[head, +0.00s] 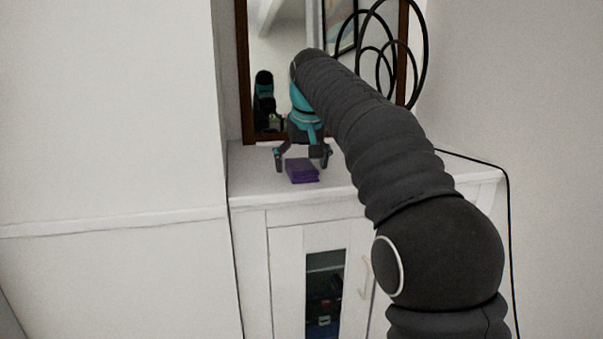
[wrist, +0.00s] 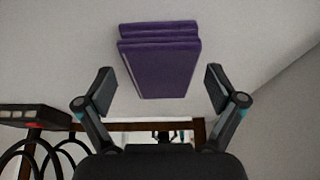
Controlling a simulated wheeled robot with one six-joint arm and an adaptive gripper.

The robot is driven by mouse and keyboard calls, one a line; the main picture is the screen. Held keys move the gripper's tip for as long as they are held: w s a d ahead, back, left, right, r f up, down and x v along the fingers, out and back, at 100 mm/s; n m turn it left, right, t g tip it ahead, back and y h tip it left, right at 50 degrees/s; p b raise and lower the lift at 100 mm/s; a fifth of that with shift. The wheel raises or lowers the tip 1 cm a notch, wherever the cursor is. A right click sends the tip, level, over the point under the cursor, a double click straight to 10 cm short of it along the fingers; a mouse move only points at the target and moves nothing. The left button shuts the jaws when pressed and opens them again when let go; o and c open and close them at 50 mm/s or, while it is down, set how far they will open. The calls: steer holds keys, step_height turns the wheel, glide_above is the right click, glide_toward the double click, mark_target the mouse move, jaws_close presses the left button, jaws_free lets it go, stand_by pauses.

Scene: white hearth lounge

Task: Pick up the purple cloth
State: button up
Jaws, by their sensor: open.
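The purple cloth (head: 302,171) is a folded stack lying on the white cabinet top (head: 250,185), near its front edge. It also shows in the wrist view (wrist: 160,62), beyond and between the fingertips. My gripper (head: 303,160) is open above the cabinet top, with its fingers spread to either side of the cloth in the head view. In the wrist view my gripper (wrist: 160,90) has both fingers apart and nothing between the pads that I can see gripped. No part of the cloth looks lifted.
A brown-framed mirror (head: 246,80) stands at the back of the cabinet top, close behind my gripper. Black cable loops (head: 420,60) stand at the back right. A tall white wall or unit (head: 110,110) rises on the left. The cabinet top right of the cloth is partly hidden by my arm.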

mark_target(300, 162)
steer(key=shift+f, duration=0.2)
stand_by(0.7)
steer(key=c, duration=1.2)
step_height(300, 162, up, 4)
steer(key=shift+r+p, duration=0.2)
steer(key=shift+p, duration=0.8)
steer(key=s+d+r, duration=0.1)
steer(key=d+r, duration=0.1)
steer(key=d, duration=0.1)
steer(key=s+d+r, duration=0.1)
steer(key=d+r, duration=0.1)
steer(key=d, duration=0.2)
steer(key=s+d+r+p, duration=0.1)
steer(key=s+d+r, duration=0.1)
steer(key=d+r, duration=0.1)
steer(key=shift+d, duration=0.5)
